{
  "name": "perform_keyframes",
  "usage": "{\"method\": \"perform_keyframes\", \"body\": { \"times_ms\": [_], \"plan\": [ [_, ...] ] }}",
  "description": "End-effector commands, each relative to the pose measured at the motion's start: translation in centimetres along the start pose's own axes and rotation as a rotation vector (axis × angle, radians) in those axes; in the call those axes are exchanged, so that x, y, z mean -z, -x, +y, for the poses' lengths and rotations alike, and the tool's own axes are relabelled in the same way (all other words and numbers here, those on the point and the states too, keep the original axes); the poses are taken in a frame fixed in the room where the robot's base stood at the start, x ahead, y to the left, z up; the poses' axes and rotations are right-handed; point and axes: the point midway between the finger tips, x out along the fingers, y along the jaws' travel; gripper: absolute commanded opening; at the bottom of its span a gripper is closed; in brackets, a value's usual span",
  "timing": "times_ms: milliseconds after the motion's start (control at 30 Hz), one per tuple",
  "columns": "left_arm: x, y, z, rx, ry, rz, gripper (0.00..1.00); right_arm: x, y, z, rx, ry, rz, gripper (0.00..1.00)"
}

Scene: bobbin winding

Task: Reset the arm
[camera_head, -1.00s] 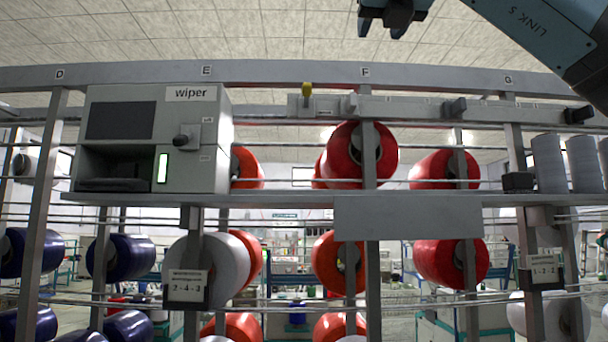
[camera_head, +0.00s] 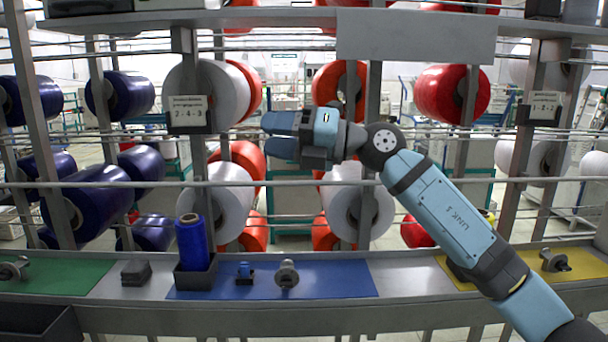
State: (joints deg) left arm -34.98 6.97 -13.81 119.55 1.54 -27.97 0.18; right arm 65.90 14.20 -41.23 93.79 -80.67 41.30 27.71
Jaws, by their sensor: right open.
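My right arm, blue and dark grey, comes in from the lower right and reaches up to the left. My right gripper (camera_head: 276,135) is near the middle of the view, pointing left. Its jaws are open and I see nothing between them. It is in front of the spool rack, above the shelf, and overlaps the spools in the picture; its exact distance from them is hard to judge. My left gripper is not in view.
The rack holds red, white and dark blue spools, such as a white spool (camera_head: 360,205). On the shelf, a blue mat (camera_head: 335,280) carries a blue bobbin (camera_head: 191,240) in a dark holder and small metal parts. A green mat (camera_head: 60,277) and a yellow mat (camera_head: 585,266) flank it.

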Motion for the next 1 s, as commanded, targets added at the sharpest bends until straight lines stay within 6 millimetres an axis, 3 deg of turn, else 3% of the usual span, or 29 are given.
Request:
{"method": "perform_keyframes", "body": {
  "times_ms": [33,267,567,767,1000],
  "plan": [
    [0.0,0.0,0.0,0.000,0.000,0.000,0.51,1.4,0.5,-1.8,-0.060,-0.084,-0.028,0.45],
    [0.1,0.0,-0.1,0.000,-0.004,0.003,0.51,6.1,4.1,-8.3,-0.301,-0.447,-0.235,0.45],
    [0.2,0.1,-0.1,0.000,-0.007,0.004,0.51,13.6,11.4,-18.6,-0.457,-0.942,-0.621,0.45],
    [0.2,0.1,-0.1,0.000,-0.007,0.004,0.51,21.5,17.2,-25.9,-0.453,-1.273,-0.913,0.45],
    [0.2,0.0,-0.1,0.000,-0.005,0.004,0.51,34.7,24.0,-32.4,-0.339,-1.664,-1.256,0.45]
  ]
}}
